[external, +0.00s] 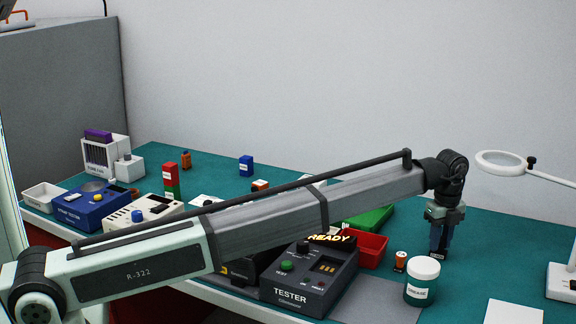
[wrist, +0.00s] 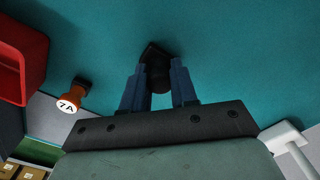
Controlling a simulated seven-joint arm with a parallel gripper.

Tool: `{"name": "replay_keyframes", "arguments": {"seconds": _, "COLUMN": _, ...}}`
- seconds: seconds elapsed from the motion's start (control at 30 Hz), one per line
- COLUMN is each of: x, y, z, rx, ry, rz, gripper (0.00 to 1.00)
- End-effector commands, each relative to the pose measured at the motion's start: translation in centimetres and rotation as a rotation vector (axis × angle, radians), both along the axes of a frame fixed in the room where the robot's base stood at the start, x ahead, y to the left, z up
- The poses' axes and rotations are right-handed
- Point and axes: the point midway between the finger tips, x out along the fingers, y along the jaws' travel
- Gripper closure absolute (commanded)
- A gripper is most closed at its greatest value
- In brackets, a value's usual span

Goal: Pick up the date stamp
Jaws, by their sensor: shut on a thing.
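My gripper (external: 438,238) points straight down over the teal mat, right of the tester. In the wrist view its two blue fingers (wrist: 158,88) are closed around a dark, blocky thing, which looks like the date stamp (wrist: 156,66). In the external view a dark block with a small white label (external: 437,257) shows at the fingertips, low over or on the mat; I cannot tell whether it touches. Much of it is hidden by the fingers. A separate orange-and-dark stamp marked 7A (wrist: 70,103) stands to the left; it also shows in the external view (external: 400,261).
A white grease jar (external: 422,281) stands close in front of my gripper. A red bin (external: 365,249) and the dark tester (external: 312,280) lie to the left. A magnifier lamp base (external: 562,282) is at right. The mat behind my gripper is clear.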

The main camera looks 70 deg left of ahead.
Motion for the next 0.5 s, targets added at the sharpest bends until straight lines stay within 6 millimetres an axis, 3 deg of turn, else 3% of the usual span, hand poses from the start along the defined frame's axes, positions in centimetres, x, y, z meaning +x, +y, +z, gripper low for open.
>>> {"name": "replay_keyframes", "arguments": {"seconds": 0.17, "x": 0.0, "y": 0.0, "z": 0.01, "rx": 0.0, "ry": 0.0, "rz": 0.0, "gripper": 1.0}}
{"name": "replay_keyframes", "arguments": {"seconds": 0.5, "x": 0.03, "y": 0.0, "z": 0.46, "rx": 0.0, "ry": -0.001, "rz": 0.0, "gripper": 1.0}}
